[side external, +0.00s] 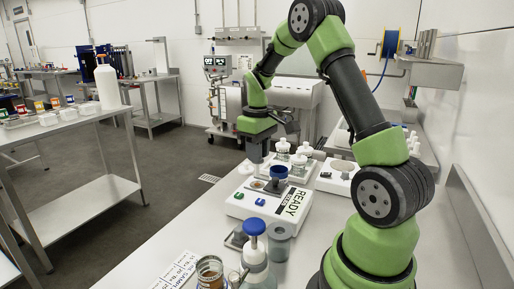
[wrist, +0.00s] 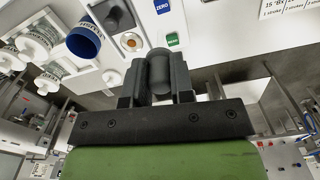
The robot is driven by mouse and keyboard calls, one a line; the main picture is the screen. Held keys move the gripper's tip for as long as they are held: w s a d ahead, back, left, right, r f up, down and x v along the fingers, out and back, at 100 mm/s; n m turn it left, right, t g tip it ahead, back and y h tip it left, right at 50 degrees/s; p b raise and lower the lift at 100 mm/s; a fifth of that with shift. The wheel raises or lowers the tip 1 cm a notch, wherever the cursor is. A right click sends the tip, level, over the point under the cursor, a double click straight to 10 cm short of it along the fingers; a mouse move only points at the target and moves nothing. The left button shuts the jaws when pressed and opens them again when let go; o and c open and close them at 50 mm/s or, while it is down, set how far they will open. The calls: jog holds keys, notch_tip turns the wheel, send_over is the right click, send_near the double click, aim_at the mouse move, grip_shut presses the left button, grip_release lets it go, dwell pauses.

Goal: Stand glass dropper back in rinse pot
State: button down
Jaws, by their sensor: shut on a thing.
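My gripper (side external: 257,153) is shut in the side view, above the far end of the white READY instrument. In the wrist view my gripper (wrist: 157,85) has a dark grey, rounded piece (wrist: 158,68) between its fingers. This piece appears to be the dropper's top; its glass tube cannot be made out. No pot is clearly readable as the rinse pot. A dark blue open pot (side external: 278,172) is beside the instrument, right of my gripper; it also shows in the wrist view (wrist: 84,41). A grey-blue cylindrical pot (side external: 279,246) is near the front.
The white instrument (side external: 240,207) has a round well (wrist: 131,42) and blue and green buttons. Several white lidded jars (side external: 283,148) stand behind it. A blue-capped bottle (side external: 254,240) and an amber jar (side external: 210,270) stand at the front. A left bench (side external: 75,125) is apart.

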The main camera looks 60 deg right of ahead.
jog(key=s+a+n, duration=0.3)
jog(key=s+a, duration=0.7)
jog(key=shift+s+a+r, duration=0.15)
jog(key=shift+r, duration=0.1)
jog(key=shift+f, duration=0.1)
notch_tip(320, 180, down, 9)
jog(key=shift+f, duration=0.2)
dwell(0.5)
jog(key=c, duration=0.9)
grip_release()
